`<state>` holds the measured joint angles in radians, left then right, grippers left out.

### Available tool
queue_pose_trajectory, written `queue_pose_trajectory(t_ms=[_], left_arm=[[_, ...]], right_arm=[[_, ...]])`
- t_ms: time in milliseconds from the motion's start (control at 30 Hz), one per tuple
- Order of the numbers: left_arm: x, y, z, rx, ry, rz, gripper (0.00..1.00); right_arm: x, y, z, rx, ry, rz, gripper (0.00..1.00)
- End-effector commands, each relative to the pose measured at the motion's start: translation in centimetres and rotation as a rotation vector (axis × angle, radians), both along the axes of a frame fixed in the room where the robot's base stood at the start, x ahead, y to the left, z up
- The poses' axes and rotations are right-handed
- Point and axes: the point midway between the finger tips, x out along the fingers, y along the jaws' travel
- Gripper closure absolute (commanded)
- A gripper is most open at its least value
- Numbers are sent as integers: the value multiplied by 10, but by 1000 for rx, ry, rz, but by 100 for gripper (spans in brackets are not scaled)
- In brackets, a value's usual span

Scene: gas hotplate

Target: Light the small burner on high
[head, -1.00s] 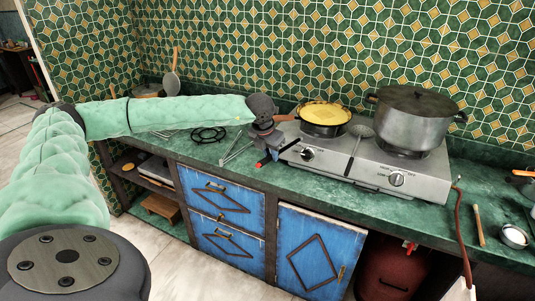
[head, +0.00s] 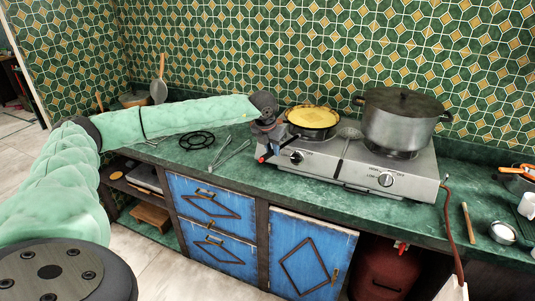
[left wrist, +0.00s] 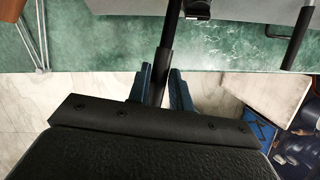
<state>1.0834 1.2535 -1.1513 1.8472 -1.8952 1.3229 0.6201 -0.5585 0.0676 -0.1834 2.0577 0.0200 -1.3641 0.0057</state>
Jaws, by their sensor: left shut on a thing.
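The hotplate (head: 345,169) stands on the green counter. A pan of yellow food (head: 313,117) sits over its left burner, and a big lidded pot (head: 402,118) over its right one. The burners are hidden; I see no flame. The left knob (head: 296,157) and right knob (head: 386,180) are on the front. My left gripper (head: 269,145) is at the hotplate's left front corner, close to the left knob. It is shut on a dark stick with a red end (head: 262,159). In the left wrist view, this black stick (left wrist: 165,52) runs forward between the fingers (left wrist: 160,88). My right gripper is not in view.
Tongs (head: 229,154) and a black trivet (head: 197,140) lie to the left. A red gas bottle (head: 382,270) stands below the counter. A hose (head: 448,215) hangs at right.

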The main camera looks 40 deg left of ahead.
Motion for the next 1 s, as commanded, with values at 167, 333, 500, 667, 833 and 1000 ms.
queue_pose_trajectory(t_ms=[167,333,500,667,833,1000], left_arm=[[24,0,-3,-1,-1,1,100],[43,0,-3,-1,0,1,100],[58,1,-3,-1,-1,0,100],[64,2,-3,0,-1,0,100],[65,2,-3,0,-1,0,100],[65,2,-3,0,0,0,100]], right_arm=[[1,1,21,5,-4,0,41],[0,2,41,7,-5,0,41],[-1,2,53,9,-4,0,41],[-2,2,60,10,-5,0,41],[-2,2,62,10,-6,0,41],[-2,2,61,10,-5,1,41]])
